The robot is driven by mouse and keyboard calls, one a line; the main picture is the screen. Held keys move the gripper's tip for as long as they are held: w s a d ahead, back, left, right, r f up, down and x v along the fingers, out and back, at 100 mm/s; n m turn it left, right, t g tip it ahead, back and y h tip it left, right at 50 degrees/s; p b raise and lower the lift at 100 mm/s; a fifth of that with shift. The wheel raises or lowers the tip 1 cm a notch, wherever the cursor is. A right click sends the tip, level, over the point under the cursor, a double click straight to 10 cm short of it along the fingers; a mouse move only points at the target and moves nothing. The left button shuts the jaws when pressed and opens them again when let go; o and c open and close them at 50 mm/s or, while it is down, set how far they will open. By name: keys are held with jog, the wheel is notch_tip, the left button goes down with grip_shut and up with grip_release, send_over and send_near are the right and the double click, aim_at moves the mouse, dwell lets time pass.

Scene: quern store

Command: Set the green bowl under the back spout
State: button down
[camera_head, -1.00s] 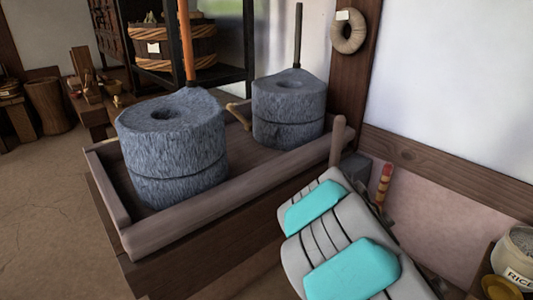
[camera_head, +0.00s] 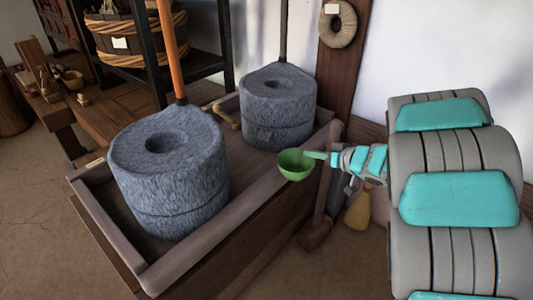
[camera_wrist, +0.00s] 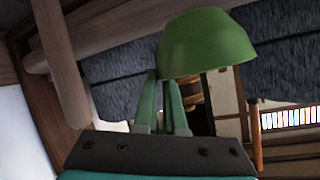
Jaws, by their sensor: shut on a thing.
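The green bowl (camera_head: 296,164) is upright and held by its right side in my gripper (camera_head: 318,156), near the right rim of the wooden trough (camera_head: 165,275). In the wrist view the bowl (camera_wrist: 208,45) sits at the ends of my gripper's fingers (camera_wrist: 165,95). Two grey stone querns stand in the trough: a near one (camera_head: 170,185) with an orange handle and a back one (camera_head: 278,110) with a dark handle. The bowl is in front of the back quern and to its right.
A wooden post (camera_head: 325,175) and a mallet-like foot (camera_head: 315,235) stand by the trough's right side. A tan gourd-shaped thing (camera_head: 358,210) is near the wall. A wooden tub (camera_head: 130,42) sits on a dark shelf behind.

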jog(key=w+a, duration=0.9)
jog(key=a, duration=0.3)
jog(key=shift+w+f+b, duration=0.2)
jog(key=shift+f+b, duration=0.2)
jog(key=shift+f, duration=2.75)
jog(key=shift+w+a+f, duration=0.1)
jog(key=shift+a+f, duration=0.1)
jog(key=shift+f, duration=0.2)
jog(key=c, duration=1)
grip_release()
